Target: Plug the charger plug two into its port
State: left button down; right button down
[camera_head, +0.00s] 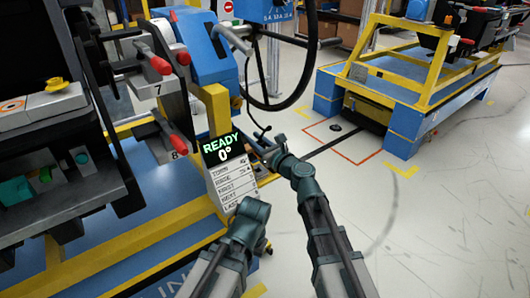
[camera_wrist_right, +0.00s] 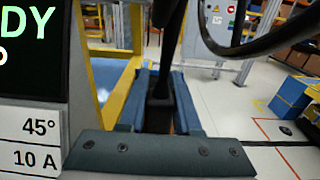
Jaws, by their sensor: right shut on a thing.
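My right gripper (camera_head: 262,148) is beside the READY display in the head view. In the right wrist view, my right gripper (camera_wrist_right: 159,100) is shut on a dark block, which looks like the charger plug (camera_wrist_right: 159,114). A thick black cable (camera_wrist_right: 172,45) runs up from it. In the head view, a thin black cable (camera_head: 247,100) hangs down to the gripper, where the plug is too small to make out. I cannot pick out the plug's port in either view. My left arm shows at the bottom of the head view, but its gripper is hidden.
The display panel (camera_head: 222,160) reads READY 0° and stands close left of my right gripper. Red-tipped levers (camera_head: 160,65) marked 7 and 8 stick out at left. A blue-and-yellow stand (camera_head: 400,95) is at back right. The floor at right is clear.

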pick_arm(q)
jog(key=shift+r, duration=0.3)
pick_arm(e)
jog(key=shift+w+a+r, duration=0.15)
jog(key=shift+w+a, duration=0.15)
jog(key=shift+w, duration=0.15)
jog(key=shift+w+a+r, duration=0.15)
jog(key=shift+w+a, duration=0.1)
jog(key=shift+w, duration=0.2)
pick_arm(q)
jog(key=shift+f, duration=0.2)
pick_arm(e)
jog(key=shift+f, duration=0.2)
